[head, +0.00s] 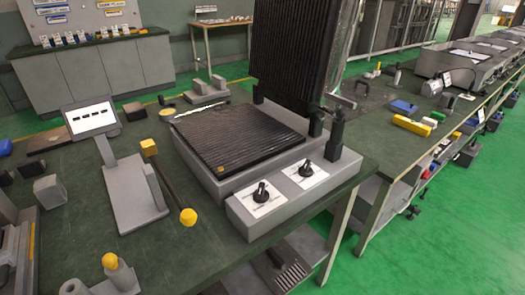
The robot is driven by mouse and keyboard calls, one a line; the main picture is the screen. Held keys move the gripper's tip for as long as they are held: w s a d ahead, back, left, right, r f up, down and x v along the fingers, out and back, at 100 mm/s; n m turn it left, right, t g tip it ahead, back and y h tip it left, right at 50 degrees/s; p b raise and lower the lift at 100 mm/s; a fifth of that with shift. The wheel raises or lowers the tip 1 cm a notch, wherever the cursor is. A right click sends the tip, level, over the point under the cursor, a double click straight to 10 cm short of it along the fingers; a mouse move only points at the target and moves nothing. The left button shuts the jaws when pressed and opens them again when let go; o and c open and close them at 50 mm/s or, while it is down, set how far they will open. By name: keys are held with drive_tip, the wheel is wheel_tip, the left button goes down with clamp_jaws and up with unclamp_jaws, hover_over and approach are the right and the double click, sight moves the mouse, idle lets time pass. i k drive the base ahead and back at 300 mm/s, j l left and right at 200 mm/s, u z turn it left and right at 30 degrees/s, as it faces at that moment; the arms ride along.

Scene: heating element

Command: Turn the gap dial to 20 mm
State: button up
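The heating device (233,215) is a light grey box on the green-topped bench. Its front panel carries two black dials on white label plates. The left dial (261,191) and the right dial (306,168) both have a raised knob. The label print is too small to read, so I cannot tell which is the gap dial or what either is set to. A black ribbed plate (240,135) lies flat on top, and a tall black ribbed lid (295,50) stands open behind it. My gripper is not in view.
A black upright lever (336,135) rises at the panel's right end. Left of the device stand a grey stand with a display (91,118) and a yellow-ended bar (168,182). Green floor (440,240) is open at the right.

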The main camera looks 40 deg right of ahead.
sight(261, 196)
drive_tip(key=k+j, duration=0.35)
drive_tip(key=j, duration=0.15)
drive_tip(key=k+j, duration=0.4)
drive_tip(key=j, duration=0.1)
